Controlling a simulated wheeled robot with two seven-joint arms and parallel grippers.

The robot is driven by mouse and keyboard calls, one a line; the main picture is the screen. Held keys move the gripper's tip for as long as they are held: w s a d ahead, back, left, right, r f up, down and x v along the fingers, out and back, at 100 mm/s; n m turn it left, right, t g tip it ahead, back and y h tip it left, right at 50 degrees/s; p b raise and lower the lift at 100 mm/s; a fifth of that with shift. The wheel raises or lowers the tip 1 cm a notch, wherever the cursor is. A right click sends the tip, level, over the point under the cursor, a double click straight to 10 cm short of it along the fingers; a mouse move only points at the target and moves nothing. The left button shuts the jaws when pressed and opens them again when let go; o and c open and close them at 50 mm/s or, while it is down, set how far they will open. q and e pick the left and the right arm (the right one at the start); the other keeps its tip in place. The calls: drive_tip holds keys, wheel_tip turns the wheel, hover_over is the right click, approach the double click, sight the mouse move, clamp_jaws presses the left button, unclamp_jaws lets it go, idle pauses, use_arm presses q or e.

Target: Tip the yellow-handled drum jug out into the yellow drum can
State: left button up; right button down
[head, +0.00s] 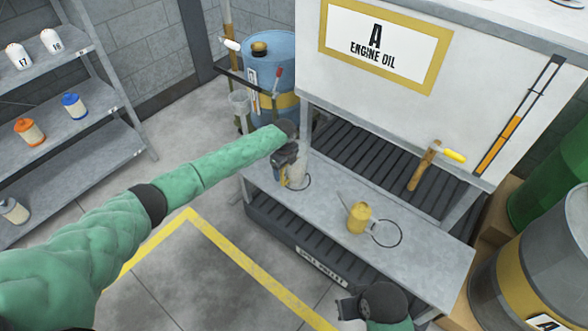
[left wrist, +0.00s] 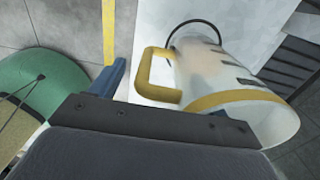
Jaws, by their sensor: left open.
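The yellow-handled jug (left wrist: 225,75) is translucent with dark marks, a yellow rim band and a yellow handle (left wrist: 145,75). In the head view the jug (head: 299,172) stands on the grey bench, partly hidden by my left gripper. My left gripper (head: 283,178) is open at the jug's handle side. One blue finger shows left of the handle in the left wrist view; the other is hard to make out. The yellow can (head: 358,218) with a thin spout stands upright on the bench, right of the jug. My right gripper (head: 347,308) is low, before the bench; its jaws are unclear.
An empty drawn circle (head: 388,233) lies beside the can. Above the bench hangs the white engine oil tank (head: 350,75) with a yellow-handled tap (head: 453,156). A blue drum (head: 280,60) stands behind left, grey and green drums at right. A shelf (head: 90,105) holds bottles.

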use_arm(q)
drive_tip(key=c, duration=1.5)
drive_tip(key=shift+r, duration=0.15)
